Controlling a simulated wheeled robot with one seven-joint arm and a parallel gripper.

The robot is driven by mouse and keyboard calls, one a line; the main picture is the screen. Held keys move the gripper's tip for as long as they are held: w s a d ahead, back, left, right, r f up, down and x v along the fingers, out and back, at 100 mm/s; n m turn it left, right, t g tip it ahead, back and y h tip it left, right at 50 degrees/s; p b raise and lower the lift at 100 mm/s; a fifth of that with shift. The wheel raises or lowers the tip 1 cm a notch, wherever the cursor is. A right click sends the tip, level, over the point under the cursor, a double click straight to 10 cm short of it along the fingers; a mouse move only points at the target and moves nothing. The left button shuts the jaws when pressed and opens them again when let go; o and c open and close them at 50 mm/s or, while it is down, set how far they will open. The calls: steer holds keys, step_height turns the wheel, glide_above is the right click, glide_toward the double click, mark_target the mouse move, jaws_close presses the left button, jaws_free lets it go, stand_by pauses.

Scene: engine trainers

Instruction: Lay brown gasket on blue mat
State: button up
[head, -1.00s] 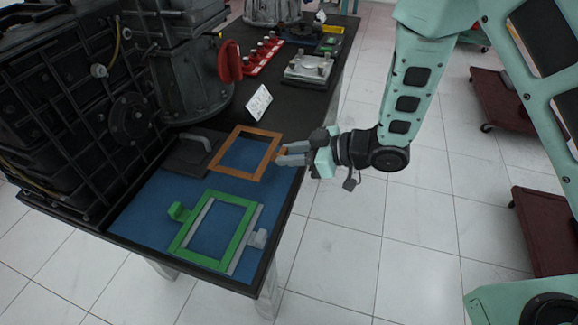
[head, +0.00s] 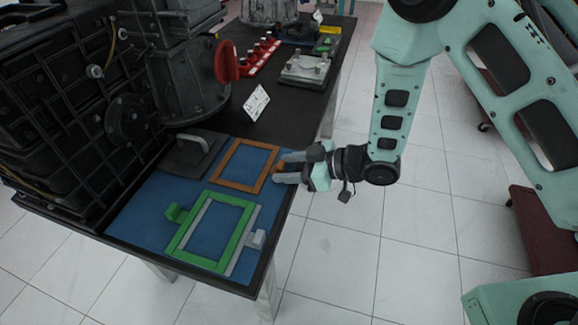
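The brown gasket (head: 228,184) is a thin rectangular frame. It appears to lie flat on the back part of the blue mat (head: 150,234), with blue showing through its opening. A small brown tab sticks out from its right side. My gripper (head: 279,167) is at that tab, at the mat's right edge. Its two grey fingers are spread, one on either side of the tab, with a visible gap, so it looks open. Whether a finger still touches the tab cannot be told.
A green frame (head: 178,236) with a tab lies over a grey frame (head: 240,247) at the mat's front. A dark plate with a grey handle (head: 198,141) sits left of the gasket. The dark engine (head: 60,110) fills the left. A white card (head: 257,103) stands behind.

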steer(key=shift+r, duration=0.1)
steer(key=shift+d+r, duration=0.1)
steer(key=shift+d, duration=0.1)
steer(key=s+d+r+m+t+h, duration=0.1)
steer(key=s+d+r+m+h, duration=0.1)
steer(key=d+r+h, duration=0.45)
steer(key=s+d+r+m+g+h, duration=0.2)
steer(key=s+r, duration=0.2)
steer(key=s, duration=0.7)
steer(key=s+d+r+m+g+h, duration=0.2)
steer(key=s+r, duration=0.3)
steer(key=s, duration=0.6)
steer(key=shift+s+d+r+g+h, duration=0.15)
steer(key=shift+d+r+g+h, duration=0.25)
steer(key=shift+g+h, duration=0.45)
steer(key=shift+d, duration=0.1)
step_height(320, 180, up, 6)
steer(key=p, duration=0.6)
